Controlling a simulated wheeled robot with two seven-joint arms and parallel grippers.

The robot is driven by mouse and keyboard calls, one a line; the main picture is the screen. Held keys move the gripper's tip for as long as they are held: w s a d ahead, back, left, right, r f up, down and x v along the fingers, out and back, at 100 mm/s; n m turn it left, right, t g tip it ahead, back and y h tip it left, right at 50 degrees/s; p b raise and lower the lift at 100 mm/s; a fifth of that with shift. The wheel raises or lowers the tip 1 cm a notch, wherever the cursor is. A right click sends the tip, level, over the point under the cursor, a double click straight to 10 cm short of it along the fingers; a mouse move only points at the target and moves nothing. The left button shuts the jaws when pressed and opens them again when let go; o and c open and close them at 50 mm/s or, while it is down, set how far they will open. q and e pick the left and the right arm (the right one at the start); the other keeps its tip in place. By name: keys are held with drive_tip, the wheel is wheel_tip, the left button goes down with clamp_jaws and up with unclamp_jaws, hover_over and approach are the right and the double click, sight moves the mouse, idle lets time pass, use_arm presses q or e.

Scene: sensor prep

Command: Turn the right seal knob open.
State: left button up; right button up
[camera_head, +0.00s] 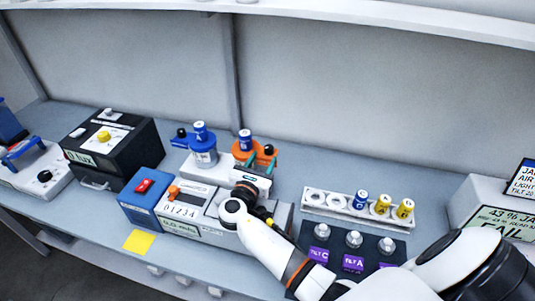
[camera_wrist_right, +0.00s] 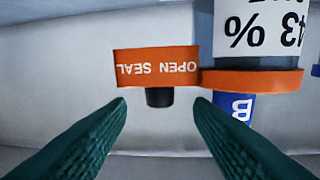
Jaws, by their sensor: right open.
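My left gripper is not in view.
A blue-collared station (camera_head: 204,157) with its own black knob (camera_head: 181,132) stands to the left. A grey counter box (camera_head: 181,209) sits in front, under my right arm. A white vial rack (camera_head: 330,203) is to the right. The blue vial (camera_wrist_right: 243,107) hangs close beside the right finger.

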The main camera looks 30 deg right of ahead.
drive_tip(key=b+v, duration=0.1)
drive_tip(key=v, duration=0.5)
idle(0.4)
